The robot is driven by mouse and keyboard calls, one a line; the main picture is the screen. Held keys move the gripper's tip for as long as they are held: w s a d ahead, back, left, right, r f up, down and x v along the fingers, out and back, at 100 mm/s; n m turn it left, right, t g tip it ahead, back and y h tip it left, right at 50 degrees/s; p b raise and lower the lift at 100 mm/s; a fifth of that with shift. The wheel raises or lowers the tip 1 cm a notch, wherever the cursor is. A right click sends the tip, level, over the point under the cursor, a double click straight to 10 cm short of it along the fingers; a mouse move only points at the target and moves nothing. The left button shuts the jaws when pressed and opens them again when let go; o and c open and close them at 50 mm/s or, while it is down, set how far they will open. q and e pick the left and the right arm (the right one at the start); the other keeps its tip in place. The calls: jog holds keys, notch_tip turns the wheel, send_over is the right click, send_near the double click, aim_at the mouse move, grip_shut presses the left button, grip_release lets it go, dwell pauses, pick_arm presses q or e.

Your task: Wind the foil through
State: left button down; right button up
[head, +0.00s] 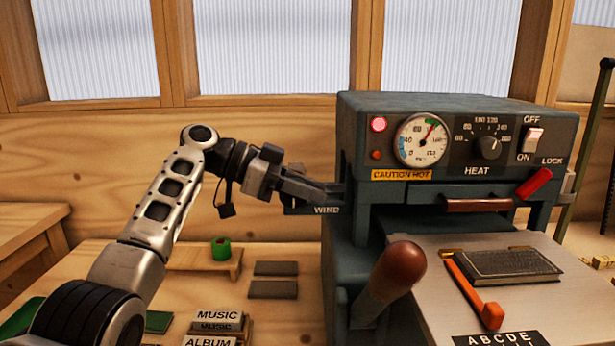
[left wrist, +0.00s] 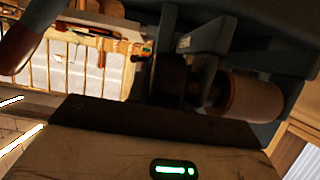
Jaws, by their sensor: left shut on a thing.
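The hot-foil machine (head: 360,130) stands right of centre in the head view. My left gripper (head: 335,194) reaches its left side at the WIND label (head: 327,210). The gripper is shut on a part there that looks like the winding knob, mostly hidden by the fingers. In the left wrist view, a dark round part (left wrist: 170,80) and a brownish roll (left wrist: 255,97) sit close beyond the gripper, under the machine's dark frame. I cannot tell the foil strip itself apart. My right gripper is not in view.
A brown-knobbed lever (head: 398,268) stands at the machine's front. A dark book (head: 505,264) and an orange-red handled tool (head: 475,292) lie on the metal bed. A green roll (head: 221,249), dark plates (head: 275,268) and MUSIC and ALBUM blocks (head: 216,318) lie left.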

pick_arm(q)
jog(key=shift+d+f+y+p, duration=0.1)
jog(key=shift+y+p, duration=1.2)
jog(key=shift+p, duration=0.15)
jog(key=c, duration=1.2)
grip_release()
jog(key=shift+f, duration=0.1)
jog(key=shift+c, duration=0.2)
jog(key=b+v, duration=0.1)
jog(key=v, duration=1.5)
